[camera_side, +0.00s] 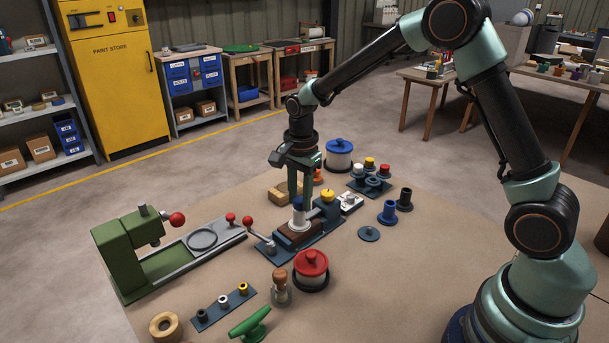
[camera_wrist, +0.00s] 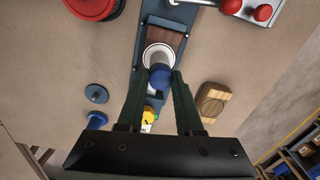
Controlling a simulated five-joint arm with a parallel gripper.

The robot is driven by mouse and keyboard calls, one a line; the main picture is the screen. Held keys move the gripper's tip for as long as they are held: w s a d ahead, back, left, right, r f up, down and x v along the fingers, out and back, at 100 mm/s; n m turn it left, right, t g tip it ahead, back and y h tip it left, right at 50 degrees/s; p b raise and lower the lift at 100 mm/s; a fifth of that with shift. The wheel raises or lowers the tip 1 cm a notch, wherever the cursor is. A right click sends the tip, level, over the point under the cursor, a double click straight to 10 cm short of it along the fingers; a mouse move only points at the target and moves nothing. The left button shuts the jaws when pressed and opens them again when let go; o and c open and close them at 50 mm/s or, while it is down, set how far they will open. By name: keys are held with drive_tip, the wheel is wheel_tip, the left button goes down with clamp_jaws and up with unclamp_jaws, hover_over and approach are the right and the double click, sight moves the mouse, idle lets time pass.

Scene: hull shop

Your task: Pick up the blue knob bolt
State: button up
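The blue knob bolt (camera_side: 298,203) stands upright over a white collar (camera_side: 299,221) on the dark blue fixture with a brown block, in the side view. In the wrist view its blue top (camera_wrist: 161,77) shows at my fingertips, with the white collar (camera_wrist: 157,53) just beyond it. My gripper (camera_side: 300,194) points down from above, its two dark green fingers reaching to either side of the knob. They also show in the wrist view (camera_wrist: 162,82), close along both sides of the knob. I cannot tell whether they press on it.
A yellow knob (camera_side: 327,195) stands close behind on the fixture. A red-lidded pot (camera_side: 311,264) and a ball-ended lever (camera_side: 264,237) are near its front. A wooden block (camera_side: 281,195) lies behind left. A blue flanged piece (camera_side: 388,212) stands at right. Bare mat lies front right.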

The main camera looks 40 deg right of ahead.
clamp_jaws()
